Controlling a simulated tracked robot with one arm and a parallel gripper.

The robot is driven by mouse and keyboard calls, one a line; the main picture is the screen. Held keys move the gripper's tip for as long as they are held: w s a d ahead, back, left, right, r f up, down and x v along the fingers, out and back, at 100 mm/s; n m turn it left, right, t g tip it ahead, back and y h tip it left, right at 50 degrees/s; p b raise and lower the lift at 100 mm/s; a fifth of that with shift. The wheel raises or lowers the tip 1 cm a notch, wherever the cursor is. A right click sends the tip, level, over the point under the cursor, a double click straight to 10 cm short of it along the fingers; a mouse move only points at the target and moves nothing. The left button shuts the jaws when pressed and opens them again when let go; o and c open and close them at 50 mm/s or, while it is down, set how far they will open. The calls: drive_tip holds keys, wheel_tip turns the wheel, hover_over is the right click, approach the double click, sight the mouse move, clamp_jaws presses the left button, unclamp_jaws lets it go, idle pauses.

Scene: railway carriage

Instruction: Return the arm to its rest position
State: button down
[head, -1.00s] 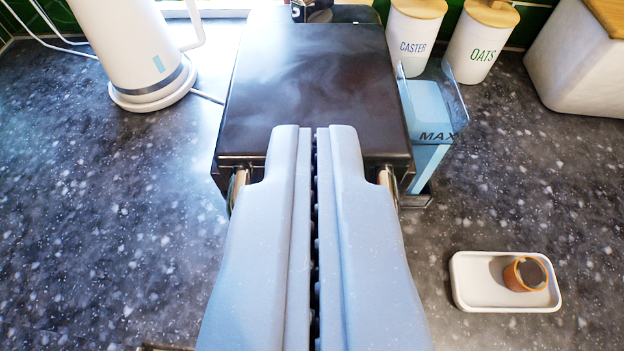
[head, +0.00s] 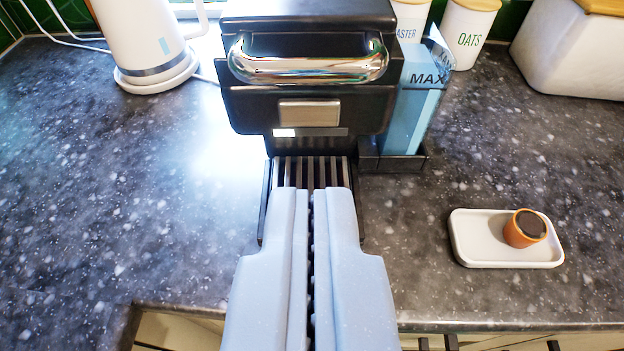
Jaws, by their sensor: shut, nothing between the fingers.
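My gripper (head: 309,192) is in the lower middle of the head view, pale blue-grey, with its two fingers side by side and only a narrow dark gap between them. It is shut and holds nothing. Its tips overlap the slatted drip tray (head: 310,170) of the black coffee machine (head: 240,105) in the picture. I cannot tell whether they touch it. The machine's chrome handle (head: 307,68) lies across its front, above my fingertips. The fingers hide the front part of the drip tray.
A white kettle (head: 145,40), an oats canister (head: 468,35) and a white bin (head: 570,50) stand behind. The left counter (head: 110,190) is clear.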

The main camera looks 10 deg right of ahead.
drive_tip(key=w+d+r+n+t+y+p, duration=0.1)
drive_tip(key=w+d+r, duration=0.2)
drive_tip(key=d+r, duration=0.8)
drive_tip(key=w+d+r+n+t+y+p, duration=0.1)
drive_tip(key=w+d+r+y, duration=0.1)
drive_tip(key=d+r, duration=0.8)
drive_tip(key=w+d, duration=0.1)
drive_tip(key=d, duration=0.3)
drive_tip(key=shift+w+r+n, duration=0.25)
drive_tip(key=shift+r+n, duration=0.15)
